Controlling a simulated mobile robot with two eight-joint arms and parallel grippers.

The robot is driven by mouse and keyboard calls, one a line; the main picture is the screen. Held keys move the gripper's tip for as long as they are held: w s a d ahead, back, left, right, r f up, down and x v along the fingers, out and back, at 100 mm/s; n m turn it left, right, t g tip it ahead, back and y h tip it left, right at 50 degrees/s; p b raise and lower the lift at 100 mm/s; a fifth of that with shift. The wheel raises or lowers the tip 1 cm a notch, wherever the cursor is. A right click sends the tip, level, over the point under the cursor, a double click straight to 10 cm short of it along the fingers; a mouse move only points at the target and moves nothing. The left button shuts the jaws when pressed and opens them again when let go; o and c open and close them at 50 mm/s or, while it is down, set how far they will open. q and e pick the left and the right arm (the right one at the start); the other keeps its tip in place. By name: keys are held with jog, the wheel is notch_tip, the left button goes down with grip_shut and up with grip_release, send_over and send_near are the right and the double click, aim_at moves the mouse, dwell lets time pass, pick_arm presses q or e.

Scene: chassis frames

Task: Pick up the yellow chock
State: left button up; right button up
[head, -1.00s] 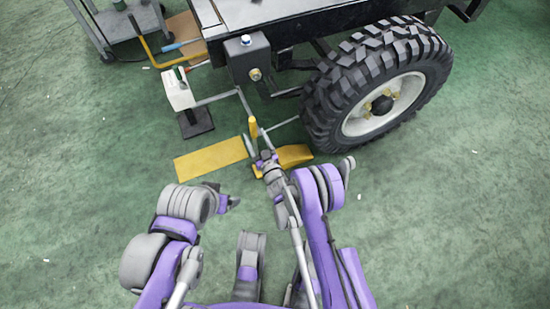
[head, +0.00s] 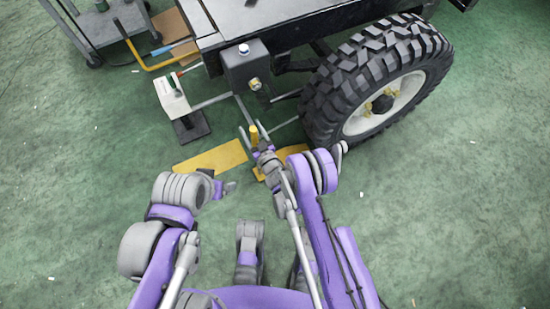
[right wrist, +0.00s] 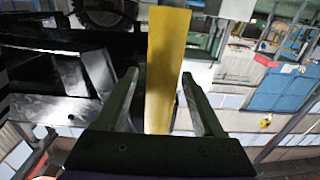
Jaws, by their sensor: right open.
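A yellow wedge-like chock (head: 291,152) lies on the floor against the tyre, partly hidden by my right arm. A yellow upright piece (head: 254,131) stands at my right gripper; I cannot tell whether it joins the chock. In the right wrist view a long yellow bar (right wrist: 167,62) runs between the two fingers. My right gripper (head: 253,138) is open, with its fingers on either side of the yellow piece; the wrist view shows the open fingers (right wrist: 160,82) too. My left gripper (head: 228,187) hangs to the left, apart from it; its jaws are too small to read.
A flat yellow plate (head: 210,158) lies on the floor left of my right gripper. The large tyre (head: 380,85) and dark chassis (head: 285,22) stand just beyond. A white box on a stand (head: 172,97) and a grey cart (head: 95,30) are at the upper left.

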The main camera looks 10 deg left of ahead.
jog(key=shift+w+a, duration=0.15)
jog(key=shift+c, duration=1.1)
grip_shut()
jog(key=shift+r, duration=0.1)
